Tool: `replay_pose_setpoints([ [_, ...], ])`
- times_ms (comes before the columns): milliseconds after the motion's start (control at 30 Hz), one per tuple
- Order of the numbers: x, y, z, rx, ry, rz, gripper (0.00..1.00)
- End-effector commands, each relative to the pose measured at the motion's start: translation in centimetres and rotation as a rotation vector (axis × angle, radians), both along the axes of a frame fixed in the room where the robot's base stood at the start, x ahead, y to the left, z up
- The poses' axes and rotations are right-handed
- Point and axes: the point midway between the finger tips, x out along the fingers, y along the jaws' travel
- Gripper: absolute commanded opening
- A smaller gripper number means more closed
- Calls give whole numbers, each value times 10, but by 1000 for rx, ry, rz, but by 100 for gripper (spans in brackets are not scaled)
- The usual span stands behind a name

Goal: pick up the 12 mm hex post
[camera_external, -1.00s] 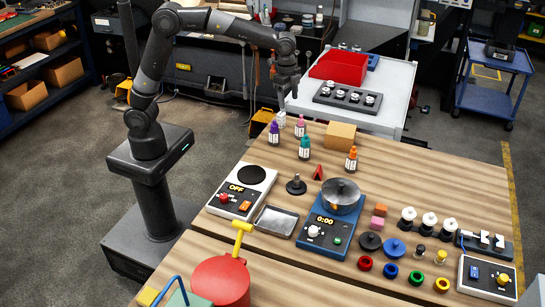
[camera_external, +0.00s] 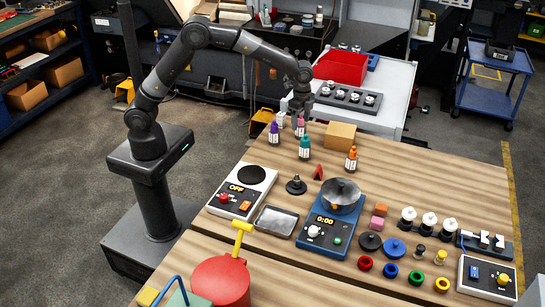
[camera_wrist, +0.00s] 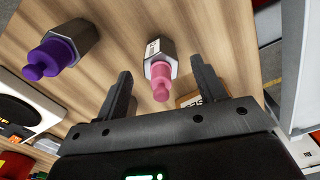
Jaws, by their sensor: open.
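Several dark hexagonal posts with coloured tops and white labels stand on the wooden table. The pink-topped post (camera_external: 300,130) also shows in the wrist view (camera_wrist: 159,68). The purple-topped post (camera_external: 274,133) shows at the left of the wrist view (camera_wrist: 58,50). A teal-topped post (camera_external: 305,148) and an orange-topped post (camera_external: 351,160) stand nearer the front. I cannot read which one is 12 mm. My gripper (camera_external: 301,108) is open and empty, over the pink-topped post. In the wrist view the pink top lies between the two fingers; whether the fingers are level with it is unclear.
A small whitish object (camera_external: 280,119) is behind the purple-topped post. A red bin (camera_external: 341,68) is on the trolley behind.

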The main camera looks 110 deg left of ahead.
Motion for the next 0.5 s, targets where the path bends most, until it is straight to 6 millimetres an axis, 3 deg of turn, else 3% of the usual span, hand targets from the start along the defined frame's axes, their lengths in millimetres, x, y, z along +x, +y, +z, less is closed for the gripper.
replay_pose_setpoints([
  [200, 0, 0, -30, -1, 1, 0, 64],
  [500, 1, 0, -34, 1, -1, 0, 63],
])
